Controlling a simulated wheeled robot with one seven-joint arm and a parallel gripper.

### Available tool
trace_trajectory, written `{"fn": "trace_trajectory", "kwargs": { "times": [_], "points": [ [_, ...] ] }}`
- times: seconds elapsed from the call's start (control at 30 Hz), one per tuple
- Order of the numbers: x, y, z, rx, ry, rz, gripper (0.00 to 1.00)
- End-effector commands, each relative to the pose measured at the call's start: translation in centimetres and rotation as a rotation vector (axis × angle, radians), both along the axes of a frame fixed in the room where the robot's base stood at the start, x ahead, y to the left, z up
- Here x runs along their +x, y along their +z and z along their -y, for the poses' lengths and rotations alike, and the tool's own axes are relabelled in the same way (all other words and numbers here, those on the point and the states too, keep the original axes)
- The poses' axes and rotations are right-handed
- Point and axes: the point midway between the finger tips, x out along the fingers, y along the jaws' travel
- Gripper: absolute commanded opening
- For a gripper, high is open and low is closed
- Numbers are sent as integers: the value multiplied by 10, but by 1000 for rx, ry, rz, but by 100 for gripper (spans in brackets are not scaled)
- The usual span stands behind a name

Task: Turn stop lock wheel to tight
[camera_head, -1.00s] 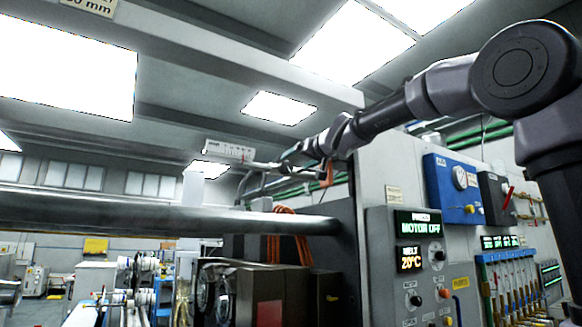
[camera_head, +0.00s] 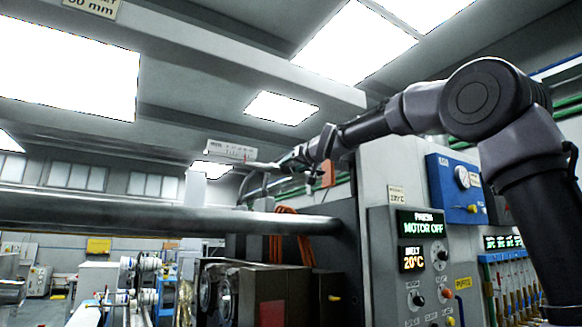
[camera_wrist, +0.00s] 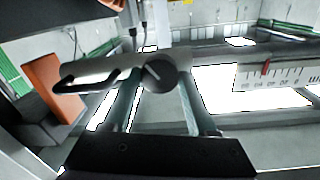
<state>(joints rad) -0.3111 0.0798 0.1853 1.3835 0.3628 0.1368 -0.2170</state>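In the wrist view a round grey wheel (camera_wrist: 165,73) with a pale line across its face sits on a horizontal bar. I take it for the stop lock wheel. A slotted grey arm (camera_wrist: 92,80) extends left from it. My gripper (camera_wrist: 161,82) comes from below, with a finger on each side of the wheel. Whether the fingers press on its rim cannot be told. In the head view my gripper (camera_head: 284,163) is at the bar's end beside the machine, and the wheel is too small to make out.
A white scale (camera_wrist: 280,76) with a red pointer is right of the wheel; it also shows in the head view (camera_head: 230,151). An orange-brown block (camera_wrist: 52,84) lies close on the left. The grey machine cabinet (camera_head: 375,176) stands under my arm, with a thick horizontal pipe (camera_head: 170,217) below.

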Motion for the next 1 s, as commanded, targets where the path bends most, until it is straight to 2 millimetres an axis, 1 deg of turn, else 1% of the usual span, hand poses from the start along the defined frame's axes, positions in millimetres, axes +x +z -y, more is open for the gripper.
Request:
{"fn": "trace_trajectory", "kwargs": {
  "times": [0.03,0.07,0.27,0.47,0.67,1.0],
  "points": [
    [0,0,0,0,0,0,8],
    [0,0,0,0,0,0,3],
    [0,0,0,10,0,-7,3],
    [0,0,0,67,0,-46,3],
    [0,0,0,186,0,-126,3],
    [1,0,1,452,0,-307,3]
  ]
}}
